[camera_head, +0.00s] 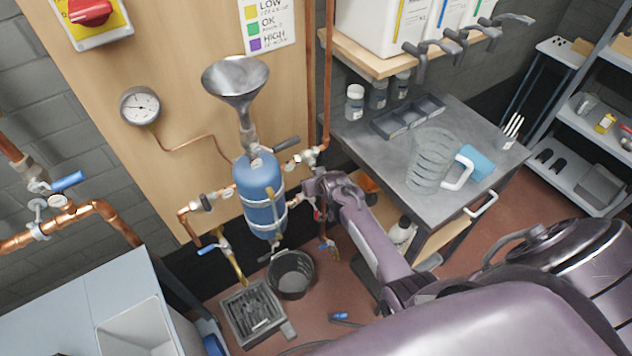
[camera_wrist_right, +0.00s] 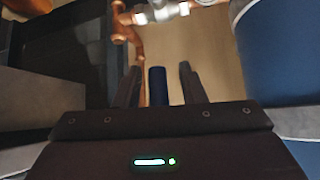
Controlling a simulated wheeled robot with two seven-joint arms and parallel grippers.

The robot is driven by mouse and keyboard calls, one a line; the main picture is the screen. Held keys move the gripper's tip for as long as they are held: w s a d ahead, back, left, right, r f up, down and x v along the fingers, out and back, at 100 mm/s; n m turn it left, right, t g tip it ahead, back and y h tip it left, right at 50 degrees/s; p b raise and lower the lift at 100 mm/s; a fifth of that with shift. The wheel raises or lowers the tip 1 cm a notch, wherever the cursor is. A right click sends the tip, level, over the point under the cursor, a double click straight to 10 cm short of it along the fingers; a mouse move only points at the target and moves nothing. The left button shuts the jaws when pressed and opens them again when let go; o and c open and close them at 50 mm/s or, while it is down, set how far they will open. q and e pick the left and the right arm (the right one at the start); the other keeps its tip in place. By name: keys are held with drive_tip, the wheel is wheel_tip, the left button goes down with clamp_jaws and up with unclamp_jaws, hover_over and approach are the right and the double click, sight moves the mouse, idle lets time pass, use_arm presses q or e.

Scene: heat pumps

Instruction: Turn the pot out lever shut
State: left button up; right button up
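The blue pot (camera_head: 260,182) hangs upright on the wooden board, below a metal funnel (camera_head: 236,80). My right gripper (camera_head: 312,187) is at the pot's right side, among the copper pipework. In the right wrist view my right gripper (camera_wrist_right: 158,84) is open, its two fingers on either side of a blue lever (camera_wrist_right: 157,86). A gap shows between the lever and each finger. The pot (camera_wrist_right: 278,55) fills the right of that view. The head view hides this lever behind the gripper, and I cannot tell its valve's position. My left gripper is not in view.
A copper pipe with a valve fitting (camera_wrist_right: 160,12) runs just beyond the fingers. Another blue-handled valve (camera_head: 209,249) is left of the pot. A black bucket (camera_head: 291,274) and a floor drain (camera_head: 252,313) are below. A grey workbench (camera_head: 395,165) stands to the right.

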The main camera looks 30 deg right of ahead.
drive_tip(key=v, duration=0.7)
drive_tip(key=shift+s+r, duration=0.2)
drive_tip(key=shift+r, duration=0.05)
drive_tip(key=shift+a, duration=0.1)
drive_tip(key=s+a+f+n+g+y+b, duration=0.1)
drive_tip(key=s+a+f+g, duration=0.15)
drive_tip(key=s+f, duration=0.9)
drive_tip(key=s+a+f+n+g+b, duration=0.15)
drive_tip(key=s+a+f, duration=0.25)
drive_tip(key=s+f, duration=0.75)
drive_tip(key=s+f+g, duration=0.1)
drive_tip(key=s+f, duration=0.3)
drive_tip(key=s, duration=0.4)
drive_tip(key=s+f+n+g, duration=0.1)
drive_tip(key=s+f, duration=0.4)
drive_tip(key=s, duration=0.2)
drive_tip(key=s+a+f+g, duration=0.1)
drive_tip(key=s+f+g, duration=0.1)
drive_tip(key=s+f, duration=0.3)
drive_tip(key=s, duration=0.3)
drive_tip(key=shift+s, duration=0.3)
drive_tip(key=shift+a, duration=0.1)
